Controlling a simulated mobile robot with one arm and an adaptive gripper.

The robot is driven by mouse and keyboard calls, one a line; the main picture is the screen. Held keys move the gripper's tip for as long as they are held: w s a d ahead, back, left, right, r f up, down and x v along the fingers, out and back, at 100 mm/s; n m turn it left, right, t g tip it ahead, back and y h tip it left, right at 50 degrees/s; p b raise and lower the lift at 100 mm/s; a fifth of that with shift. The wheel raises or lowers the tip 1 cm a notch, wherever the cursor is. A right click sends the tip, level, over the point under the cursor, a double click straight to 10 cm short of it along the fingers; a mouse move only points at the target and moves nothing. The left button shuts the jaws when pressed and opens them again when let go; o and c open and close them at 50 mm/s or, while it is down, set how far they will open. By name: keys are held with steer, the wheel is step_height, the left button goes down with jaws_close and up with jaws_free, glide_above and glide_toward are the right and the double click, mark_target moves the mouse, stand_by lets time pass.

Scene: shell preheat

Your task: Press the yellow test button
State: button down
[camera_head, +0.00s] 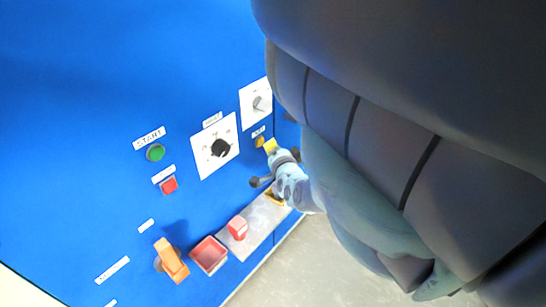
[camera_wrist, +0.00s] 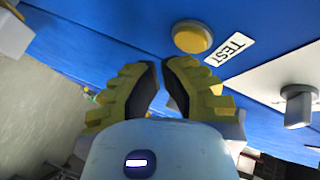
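The yellow test button (camera_wrist: 190,38) is a round button on the blue panel, with a white TEST label (camera_wrist: 230,49) beside it in the wrist view. In the head view the button (camera_head: 259,142) is small and sits under its label. My gripper (camera_wrist: 160,66) has yellow ribbed fingers with their tips close together and a narrow gap between them; nothing is held. The fingertips are just below the button in the wrist view and look apart from it. In the head view my gripper (camera_head: 270,146) is right beside the button, partly hidden by my wrist.
The blue panel (camera_head: 110,80) also carries a green START button (camera_head: 155,152), a red button (camera_head: 169,185), a black knob (camera_head: 221,148) and a grey dial (camera_head: 259,103). Lower down are an orange handle (camera_head: 171,260), a red tray (camera_head: 209,255) and a red block (camera_head: 238,228) on a grey plate.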

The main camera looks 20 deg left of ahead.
steer(key=shift+a, duration=0.15)
steer(key=shift+w+a, duration=0.15)
steer(key=shift+a, duration=0.15)
steer(key=shift+w+a+b, duration=0.15)
steer(key=shift+a+b, duration=0.25)
stand_by(1.0)
stand_by(0.3)
steer(key=shift+s+d+r+p, duration=0.1)
steer(key=shift+s+d+p, duration=0.1)
steer(key=shift+d+p, duration=0.3)
steer(key=shift+s+d, duration=0.1)
steer(key=shift+d, duration=0.15)
steer(key=shift+s+d, duration=0.3)
steer(key=shift+d, duration=0.5)
steer(key=shift+s+d, duration=0.25)
steer(key=shift+d, duration=0.55)
steer(key=shift+s+d, duration=0.3)
steer(key=shift+d, duration=0.5)
